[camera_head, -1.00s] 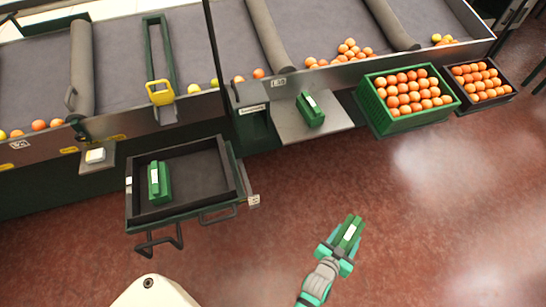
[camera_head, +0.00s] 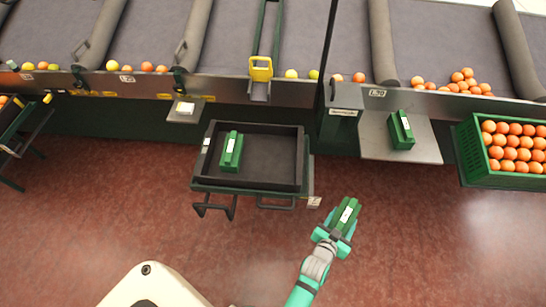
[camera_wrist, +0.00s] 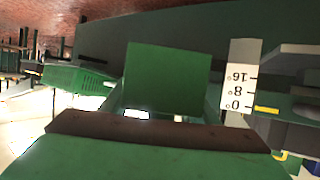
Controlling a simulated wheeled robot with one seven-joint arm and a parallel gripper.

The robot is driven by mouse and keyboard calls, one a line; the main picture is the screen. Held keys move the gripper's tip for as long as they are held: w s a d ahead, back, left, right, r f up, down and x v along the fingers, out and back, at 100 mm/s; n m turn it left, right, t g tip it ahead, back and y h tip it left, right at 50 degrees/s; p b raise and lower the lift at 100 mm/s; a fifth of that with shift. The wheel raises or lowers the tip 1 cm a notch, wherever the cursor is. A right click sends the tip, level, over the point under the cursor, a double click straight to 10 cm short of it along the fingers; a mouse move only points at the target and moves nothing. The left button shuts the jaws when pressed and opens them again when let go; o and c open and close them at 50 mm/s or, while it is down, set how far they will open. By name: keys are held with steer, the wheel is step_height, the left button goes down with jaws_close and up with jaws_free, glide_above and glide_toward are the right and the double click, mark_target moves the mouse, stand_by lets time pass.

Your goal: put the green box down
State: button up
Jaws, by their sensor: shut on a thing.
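My gripper (camera_head: 334,238) is shut on a green box (camera_head: 347,214) with a white label, held over the red floor in front of the sorting line. In the wrist view the held green box (camera_wrist: 165,78) fills the middle, just past the gripper. A second green box (camera_head: 231,150) lies in the left part of a dark tray (camera_head: 250,187). A third green box (camera_head: 401,130) sits on a grey metal shelf (camera_head: 428,150) right of the tray.
The tray's right half is bare. A green crate of oranges (camera_head: 476,165) stands at the right. A thin dark post (camera_head: 330,50) rises between tray and shelf. A white scale strip (camera_wrist: 238,85) shows in the wrist view. A dark rack (camera_head: 20,135) stands at the far left.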

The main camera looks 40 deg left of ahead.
steer(key=s+a+r+n+g+y, duration=0.15)
steer(key=a+r+n+y, duration=0.5)
steer(key=a+r, duration=1.55)
glide_above(274, 161)
steer(key=shift+m, duration=0.25)
step_height(274, 161, down, 11)
steer(key=shift+a+f, duration=0.1)
steer(key=shift+f, duration=1.55)
steer(key=shift+f, duration=0.45)
steer(key=shift+f, duration=0.15)
steer(key=o, duration=1.2)
steer(key=shift+o, duration=0.2)
